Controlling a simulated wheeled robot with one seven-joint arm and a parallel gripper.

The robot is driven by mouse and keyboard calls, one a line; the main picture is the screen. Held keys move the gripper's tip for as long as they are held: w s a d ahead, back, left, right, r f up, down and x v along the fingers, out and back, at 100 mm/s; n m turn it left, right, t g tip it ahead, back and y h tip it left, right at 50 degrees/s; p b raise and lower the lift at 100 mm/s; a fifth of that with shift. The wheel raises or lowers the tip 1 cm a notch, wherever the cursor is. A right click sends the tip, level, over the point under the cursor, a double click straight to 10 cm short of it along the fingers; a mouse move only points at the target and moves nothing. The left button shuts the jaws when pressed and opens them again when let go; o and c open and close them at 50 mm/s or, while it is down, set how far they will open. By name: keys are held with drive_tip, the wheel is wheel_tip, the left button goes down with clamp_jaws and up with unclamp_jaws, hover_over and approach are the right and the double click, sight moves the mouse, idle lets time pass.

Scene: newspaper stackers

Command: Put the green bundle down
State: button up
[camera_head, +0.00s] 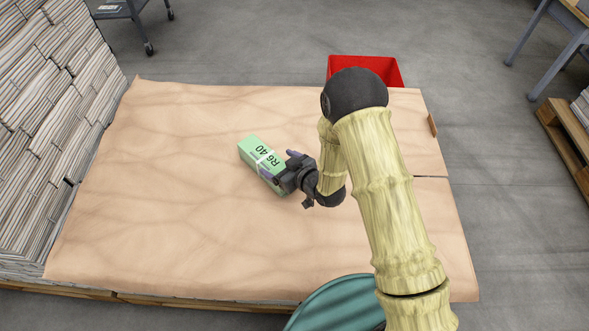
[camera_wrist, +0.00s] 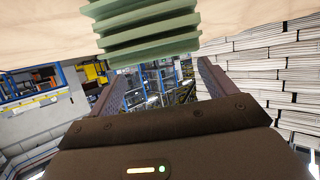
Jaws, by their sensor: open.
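The green bundle (camera_head: 256,154), marked "R6 40" with a pale band around it, appears to lie on the brown paper sheet (camera_head: 180,210) left of the middle. In the wrist view its layered green edge (camera_wrist: 145,32) shows at the top, against the tan sheet. My gripper (camera_head: 282,168) is at the bundle's right end and hides part of it. In the wrist view my gripper's two fingers (camera_wrist: 158,82) stand apart, with open space between them. The bundle shows beyond the fingers, and I cannot tell whether they touch it.
A tall stack of newspapers (camera_head: 50,120) stands at the left edge. A red bin (camera_head: 345,68) stands behind the far edge. A teal rounded object (camera_head: 335,305) is at the near edge. A wooden pallet (camera_head: 570,140) lies at the right. The sheet around the bundle is clear.

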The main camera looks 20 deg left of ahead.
drive_tip(key=v, duration=0.7)
drive_tip(key=shift+s+d+p, duration=0.15)
drive_tip(key=shift+s+p, duration=0.2)
drive_tip(key=shift+w+r, duration=0.15)
drive_tip(key=w+d+r+m+t+h, duration=0.1)
drive_tip(key=w+d+r+m+h, duration=0.25)
drive_tip(key=d, duration=0.55)
drive_tip(key=w+d+r+m+h, duration=0.2)
drive_tip(key=d+r+h, duration=0.25)
drive_tip(key=d, duration=0.35)
drive_tip(key=s+d+r+m+g+h, duration=0.2)
drive_tip(key=s+d+r+m, duration=0.1)
drive_tip(key=s+d, duration=0.3)
drive_tip(key=s+d+r+m+g+h, duration=0.2)
drive_tip(key=s+d+r+m, duration=0.2)
drive_tip(key=s+d, duration=0.3)
drive_tip(key=shift+d+r, duration=0.6)
drive_tip(key=shift+d, duration=0.35)
